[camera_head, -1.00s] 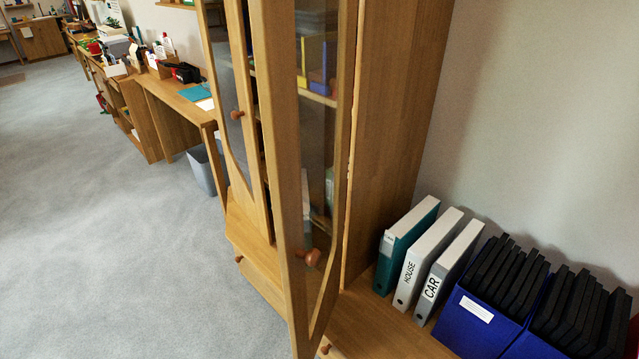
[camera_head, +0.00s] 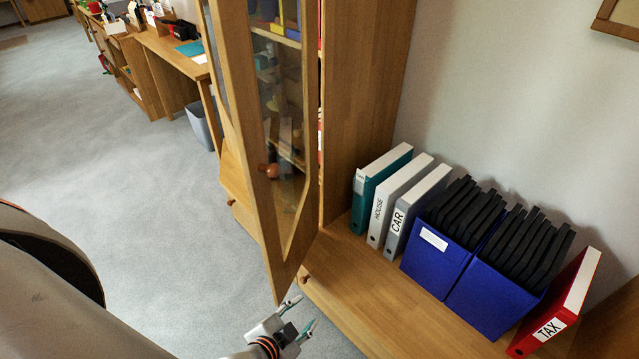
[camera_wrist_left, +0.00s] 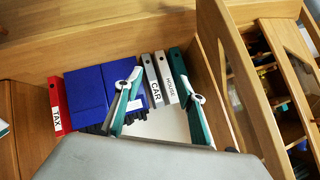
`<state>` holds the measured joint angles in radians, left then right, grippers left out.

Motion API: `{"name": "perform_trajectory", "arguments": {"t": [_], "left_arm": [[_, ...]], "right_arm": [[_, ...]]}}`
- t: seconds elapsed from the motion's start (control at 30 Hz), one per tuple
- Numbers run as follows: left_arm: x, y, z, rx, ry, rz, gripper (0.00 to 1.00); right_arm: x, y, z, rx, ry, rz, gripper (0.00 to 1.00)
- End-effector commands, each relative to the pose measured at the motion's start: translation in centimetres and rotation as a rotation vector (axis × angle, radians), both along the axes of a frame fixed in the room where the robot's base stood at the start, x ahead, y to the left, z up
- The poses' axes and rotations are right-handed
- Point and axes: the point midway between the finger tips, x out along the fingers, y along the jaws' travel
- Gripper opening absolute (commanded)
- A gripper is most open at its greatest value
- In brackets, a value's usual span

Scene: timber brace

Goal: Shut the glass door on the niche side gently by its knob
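The niche-side glass door (camera_head: 252,120), a wooden frame with a clear pane, stands open in the head view. Its round reddish-brown knob (camera_head: 269,171) sits on the frame at mid-height. My left gripper (camera_head: 301,315) is low in front, just below and right of the door's bottom corner. Its teal-tipped fingers are apart with nothing between them. In the left wrist view the open fingers (camera_wrist_left: 163,82) appear over the niche, with the door frame (camera_wrist_left: 238,75) to their right. I cannot make out the knob there. My right gripper is in neither current view.
A desk and grey bin (camera_head: 200,122) stand back left. The carpet on the left is clear.

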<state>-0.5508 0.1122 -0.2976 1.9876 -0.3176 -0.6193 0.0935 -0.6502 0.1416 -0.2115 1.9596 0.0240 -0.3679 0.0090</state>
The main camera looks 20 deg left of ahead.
Motion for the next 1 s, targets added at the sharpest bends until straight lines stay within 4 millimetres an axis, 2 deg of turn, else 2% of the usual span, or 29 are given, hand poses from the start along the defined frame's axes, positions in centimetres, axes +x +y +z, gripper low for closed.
{"name": "perform_trajectory", "arguments": {"t": [0.03, 0.17, 0.27, 0.3, 0.4, 0.5, 0.6, 0.7, 0.77, 1.0], "left_arm": [[1.7, 0.3, 1.4, 0.102, -0.028, -0.003, 0.39], [5.1, 2.3, 6.1, 0.387, -0.107, 0.038, 0.39], [7.2, 4.1, 11.6, 0.599, -0.197, 0.117, 0.39], [7.8, 4.8, 14.1, 0.676, -0.236, 0.159, 0.39], [8.3, 6.0, 20.3, 0.84, -0.332, 0.274, 0.39], [7.9, 6.7, 25.6, 0.958, -0.417, 0.383, 0.39], [7.2, 6.9, 29.0, 1.027, -0.473, 0.461, 0.39], [6.8, 7.1, 30.7, 1.061, -0.501, 0.501, 0.39], [6.9, 7.3, 31.1, 1.068, -0.507, 0.509, 0.39], [9.4, 9.4, 32.0, 1.07, -0.509, 0.509, 0.39]], "right_arm": [[-0.1, 0.0, -0.1, 0.0, 0.002, -0.001, 0.4], [-0.2, -0.2, -0.2, -0.005, 0.004, 0.002, 0.4], [0.2, 0.0, 0.1, 0.0, -0.006, 0.002, 0.4], [0.5, 0.2, 0.4, 0.004, -0.011, 0.0, 0.4], [0.8, 0.5, 0.8, 0.011, -0.019, -0.002, 0.4], [0.7, 0.4, 0.7, 0.01, -0.018, -0.003, 0.4], [0.6, 0.3, 0.4, 0.008, -0.013, -0.002, 0.4], [0.4, 0.3, 0.3, 0.007, -0.009, -0.003, 0.4], [0.3, 0.3, 0.3, 0.006, -0.007, -0.001, 0.4], [0.3, 0.1, 0.9, 0.001, -0.006, 0.0, 0.4]]}}
